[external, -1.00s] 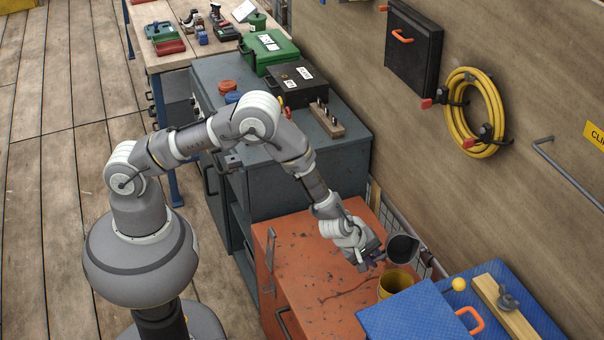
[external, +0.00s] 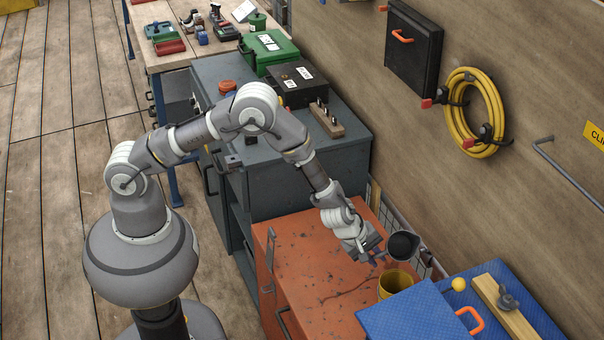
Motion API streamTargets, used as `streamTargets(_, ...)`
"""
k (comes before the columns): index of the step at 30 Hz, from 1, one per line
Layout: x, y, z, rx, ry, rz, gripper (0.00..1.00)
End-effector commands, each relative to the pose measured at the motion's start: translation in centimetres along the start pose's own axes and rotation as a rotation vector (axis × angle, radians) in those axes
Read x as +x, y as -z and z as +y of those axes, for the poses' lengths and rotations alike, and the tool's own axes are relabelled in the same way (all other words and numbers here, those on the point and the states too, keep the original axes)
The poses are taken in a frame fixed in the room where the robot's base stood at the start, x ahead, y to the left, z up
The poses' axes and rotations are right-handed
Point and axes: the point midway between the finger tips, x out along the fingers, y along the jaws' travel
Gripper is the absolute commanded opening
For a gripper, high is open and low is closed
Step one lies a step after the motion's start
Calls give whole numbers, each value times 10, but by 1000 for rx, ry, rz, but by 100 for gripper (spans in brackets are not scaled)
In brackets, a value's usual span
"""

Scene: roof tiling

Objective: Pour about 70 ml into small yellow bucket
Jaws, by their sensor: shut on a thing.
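A small yellow bucket (external: 396,284) stands on the orange-red cabinet top, close beside the blue case. My gripper (external: 378,251) is shut on a dark grey cup (external: 404,247), seemingly by its left side. It holds the cup in the air just above and behind the bucket. The cup is tilted, with its dark round mouth showing to the camera. I cannot make out any liquid in the cup, in the bucket or between them.
The blue case (external: 415,312) with an orange handle sits right of the bucket. A wooden board (external: 505,308) and a yellow ball (external: 459,284) lie beyond it. A wire rack (external: 425,262) runs behind the cup. The orange cabinet top (external: 310,265) is mostly clear on the left.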

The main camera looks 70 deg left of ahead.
Motion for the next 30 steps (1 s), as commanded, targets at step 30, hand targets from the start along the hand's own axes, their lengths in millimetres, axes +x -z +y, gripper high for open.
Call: streamTargets(30,49,36,-15,-381,368,-580,0)
